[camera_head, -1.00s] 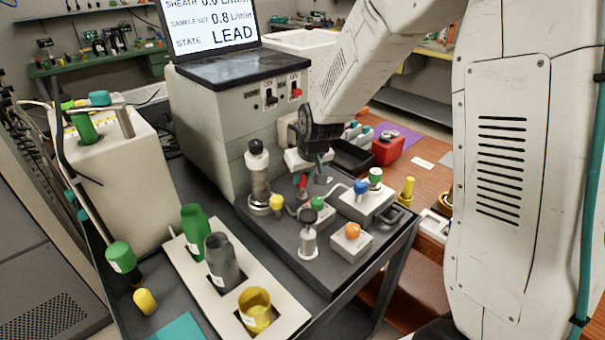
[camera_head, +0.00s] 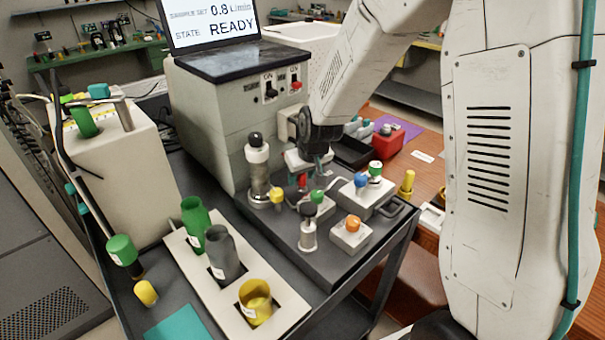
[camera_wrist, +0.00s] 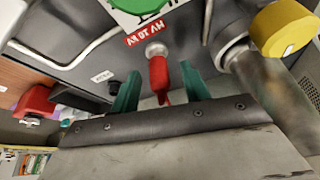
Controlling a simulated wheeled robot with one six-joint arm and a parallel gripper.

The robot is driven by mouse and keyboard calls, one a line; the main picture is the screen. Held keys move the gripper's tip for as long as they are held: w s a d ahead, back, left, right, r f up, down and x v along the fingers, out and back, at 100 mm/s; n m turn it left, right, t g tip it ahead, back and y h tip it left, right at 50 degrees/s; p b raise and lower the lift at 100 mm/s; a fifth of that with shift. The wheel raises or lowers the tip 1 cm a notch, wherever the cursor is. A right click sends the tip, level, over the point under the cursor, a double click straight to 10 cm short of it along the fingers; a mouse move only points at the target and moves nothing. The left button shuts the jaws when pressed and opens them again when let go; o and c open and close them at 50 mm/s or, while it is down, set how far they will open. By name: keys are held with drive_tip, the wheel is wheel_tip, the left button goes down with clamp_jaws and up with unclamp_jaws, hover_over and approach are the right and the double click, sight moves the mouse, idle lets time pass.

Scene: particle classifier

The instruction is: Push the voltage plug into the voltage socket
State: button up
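The red voltage plug (camera_wrist: 158,76) is in the wrist view, with its end in a round metal socket (camera_wrist: 156,50) beside a red "HV 10 kV" label (camera_wrist: 157,25). The plug appears seated, but its contact is hidden. My gripper (camera_wrist: 158,88) has teal fingers on both sides of the plug, with visible gaps, so it looks open around it. In the head view my gripper (camera_head: 312,168) is low over the dark cart top, and a bit of red plug (camera_head: 302,181) shows below it. The instrument screen (camera_head: 210,22) reads READY.
A metal cylinder (camera_head: 258,170) with a yellow knob (camera_head: 277,196) stands close left of my gripper. Grey boxes with blue (camera_head: 361,180) and orange (camera_head: 352,223) knobs stand to the right. A white rack (camera_head: 283,309) holds several bottles in front.

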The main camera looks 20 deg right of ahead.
drive_tip(key=v, duration=0.7)
drive_tip(key=shift+r, duration=0.4)
drive_tip(key=shift+s, duration=0.25)
drive_tip(key=s, duration=0.2)
drive_tip(key=s+g, duration=0.1)
drive_tip(key=s, duration=0.1)
drive_tip(key=s+g, duration=0.1)
drive_tip(key=s, duration=0.1)
drive_tip(key=shift+f+m, duration=0.3)
drive_tip(key=shift+f, duration=0.1)
drive_tip(key=s+d+r, duration=0.1)
drive_tip(key=s+r, duration=0.3)
drive_tip(key=s, duration=0.4)
drive_tip(key=s+r, duration=0.4)
drive_tip(key=s, duration=0.4)
drive_tip(key=s+d+r+m+g, duration=0.1)
drive_tip(key=s+r, duration=0.4)
drive_tip(key=s, duration=0.3)
drive_tip(key=shift+s+d+h, duration=0.3)
drive_tip(key=shift+s+d, duration=0.05)
